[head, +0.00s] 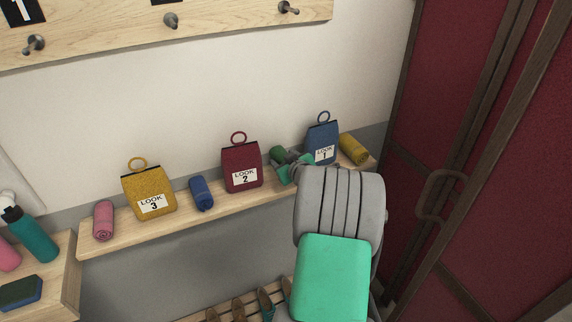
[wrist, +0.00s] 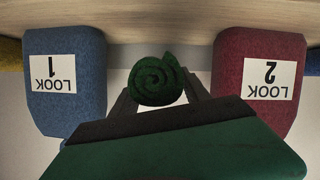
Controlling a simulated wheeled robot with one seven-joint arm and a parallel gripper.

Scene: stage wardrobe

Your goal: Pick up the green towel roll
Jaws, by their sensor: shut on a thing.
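The green towel roll (head: 279,154) is on the wall shelf's right half, between the red LOOK 2 pouch and the blue LOOK 1 pouch. My gripper (head: 288,163) is at the roll, partly hidden by my arm. In the wrist view the green towel roll (wrist: 158,78) shows its spiral end between the two dark fingers of my gripper (wrist: 160,92), which is shut on it. I cannot tell whether the roll still touches the shelf.
The red LOOK 2 pouch (head: 241,166) and blue LOOK 1 pouch (head: 321,141) flank the roll closely. The shelf (head: 180,224) also bears a yellow LOOK 3 pouch (head: 149,192) and blue (head: 201,194), pink (head: 104,220) and yellow (head: 354,149) rolls. Pegs (head: 171,21) are above; shoes (head: 240,310) are below.

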